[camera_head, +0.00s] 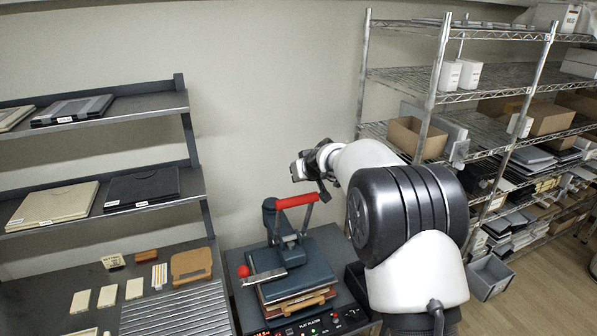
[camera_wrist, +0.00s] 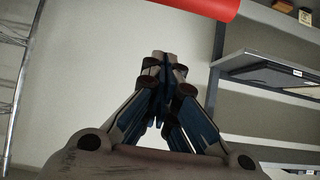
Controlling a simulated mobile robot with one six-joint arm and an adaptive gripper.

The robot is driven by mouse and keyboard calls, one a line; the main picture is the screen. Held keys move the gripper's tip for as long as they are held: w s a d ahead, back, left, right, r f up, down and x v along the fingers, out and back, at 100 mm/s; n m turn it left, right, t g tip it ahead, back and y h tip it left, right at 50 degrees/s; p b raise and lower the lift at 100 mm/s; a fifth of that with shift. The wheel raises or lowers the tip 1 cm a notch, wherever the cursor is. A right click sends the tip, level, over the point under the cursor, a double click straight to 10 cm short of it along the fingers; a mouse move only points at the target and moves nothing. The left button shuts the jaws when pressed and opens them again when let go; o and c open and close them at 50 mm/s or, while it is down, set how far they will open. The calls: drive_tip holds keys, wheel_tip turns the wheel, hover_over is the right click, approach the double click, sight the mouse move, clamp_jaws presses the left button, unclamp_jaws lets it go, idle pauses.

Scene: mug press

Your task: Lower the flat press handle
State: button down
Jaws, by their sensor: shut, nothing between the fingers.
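The flat press (camera_head: 288,268) stands on a dark bench in the lower middle of the head view. Its handle is a red bar (camera_head: 297,201) on grey arms, tilted up above the dark upper plate. The red bar also shows at the top edge of the wrist view (camera_wrist: 190,5), beyond my fingertips. My gripper (camera_head: 298,170) is just above the red bar in the head view, apart from it in the picture. In the wrist view my gripper (camera_wrist: 165,62) has its fingers together, with nothing between them.
A red ball knob (camera_head: 243,271) on a short lever sits at the press's left front. A control panel (camera_head: 310,328) lies in front. Dark shelves (camera_head: 100,205) stand left, wire racks (camera_head: 445,100) right. The wall behind is bare.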

drive_tip(key=shift+w+a+f+b, duration=0.1)
drive_tip(key=shift+w+f, duration=0.25)
drive_tip(key=shift+f, duration=0.7)
drive_tip(key=shift+w+a+f+b, duration=0.15)
drive_tip(key=shift+w+f, duration=0.2)
drive_tip(key=shift+f, duration=0.7)
drive_tip(key=shift+w+a+f+b, duration=0.1)
drive_tip(key=shift+w+f, duration=0.25)
drive_tip(key=shift+f, duration=0.7)
